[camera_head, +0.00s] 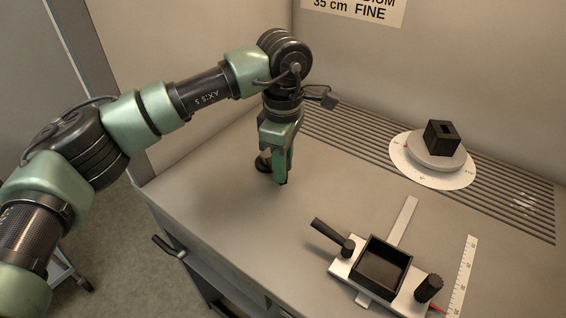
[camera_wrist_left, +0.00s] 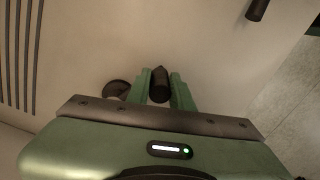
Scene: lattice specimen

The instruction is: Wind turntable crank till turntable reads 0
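The turntable (camera_head: 435,160) stands at the back right of the bench, a grey round platter over a white dial (camera_head: 405,168). The dial's marks are too small to read. A black block with a square hole (camera_head: 442,138) sits on the platter. My left gripper (camera_head: 280,178) points down at the bench's left part. In the left wrist view, its green fingers (camera_wrist_left: 160,88) lie close against both sides of the dark crank handle (camera_wrist_left: 160,86). The crank's dark round part (camera_wrist_left: 117,89) shows beside them, and in the head view (camera_head: 263,163) it is partly hidden. My right gripper is out of view.
A white fixture with a black open box (camera_head: 383,267), a black lever (camera_head: 330,236) and a black knob (camera_head: 429,288) stands at the front right. A white ruler (camera_head: 463,275) lies beside it. A ribbed strip (camera_head: 350,135) runs along the back. The bench middle is clear.

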